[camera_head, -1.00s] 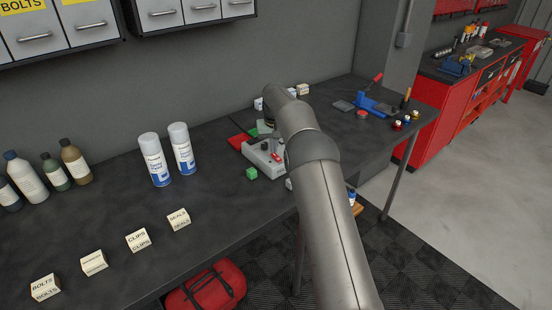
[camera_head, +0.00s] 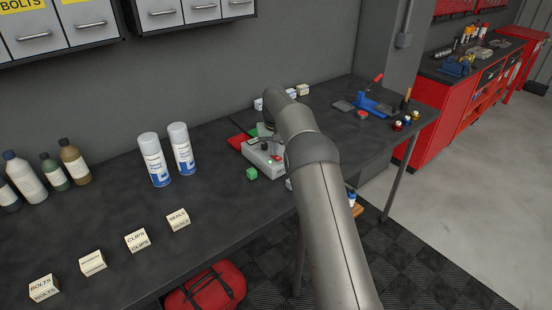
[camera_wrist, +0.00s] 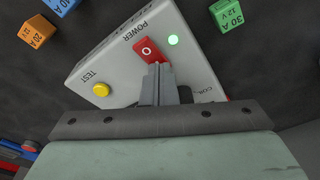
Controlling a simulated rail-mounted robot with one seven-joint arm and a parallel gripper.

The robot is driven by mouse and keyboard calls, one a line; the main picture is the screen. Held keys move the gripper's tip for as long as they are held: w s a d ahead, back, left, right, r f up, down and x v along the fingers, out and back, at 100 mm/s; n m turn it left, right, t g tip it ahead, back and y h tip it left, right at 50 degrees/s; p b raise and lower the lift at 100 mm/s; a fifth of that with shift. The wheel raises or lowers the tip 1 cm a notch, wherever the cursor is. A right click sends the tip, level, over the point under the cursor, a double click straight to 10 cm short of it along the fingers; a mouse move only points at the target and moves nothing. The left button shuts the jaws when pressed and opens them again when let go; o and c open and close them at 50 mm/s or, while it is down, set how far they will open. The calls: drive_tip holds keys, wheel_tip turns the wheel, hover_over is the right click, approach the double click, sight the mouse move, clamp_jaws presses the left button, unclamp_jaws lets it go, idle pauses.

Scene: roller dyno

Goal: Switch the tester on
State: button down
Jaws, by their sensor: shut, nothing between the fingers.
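The tester (camera_wrist: 122,62) is a pale grey box with printed POWER and TEST labels; in the head view the tester (camera_head: 262,160) stands on the bench, partly behind my arm. Its red power switch (camera_wrist: 147,48) shows a white O. A green lamp (camera_wrist: 173,40) beside it glows bright. A yellow button (camera_wrist: 101,89) sits by the TEST label. My gripper (camera_wrist: 155,68) is shut and empty, its fingertips at the switch's lower edge and hiding that part; I cannot tell whether they touch it. In the head view my arm hides most of the gripper.
A green 30 A block (camera_wrist: 227,14) and an orange 20 A block (camera_wrist: 37,31) lie near the tester. Two spray cans (camera_head: 168,155) stand left of it. A blue tool (camera_head: 370,106) lies to the right on the dark bench (camera_head: 225,195).

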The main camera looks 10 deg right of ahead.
drive_tip(key=shift+r+p, duration=2.15)
drive_tip(key=shift+r, duration=1.35)
drive_tip(key=s+r+b, duration=0.1)
drive_tip(key=s+r, duration=0.4)
drive_tip(key=s, duration=0.5)
drive_tip(key=s+r+b, duration=0.1)
drive_tip(key=s+r, duration=0.3)
drive_tip(key=s, duration=0.6)
drive_tip(key=s+f+b, duration=0.1)
drive_tip(key=s+f, duration=0.2)
drive_tip(key=s, duration=1.2)
drive_tip(key=s+f+b, duration=0.1)
drive_tip(key=s+f, duration=0.3)
drive_tip(key=s, duration=1.2)
drive_tip(key=shift+f+g, duration=0.3)
drive_tip(key=shift+s, duration=0.1)
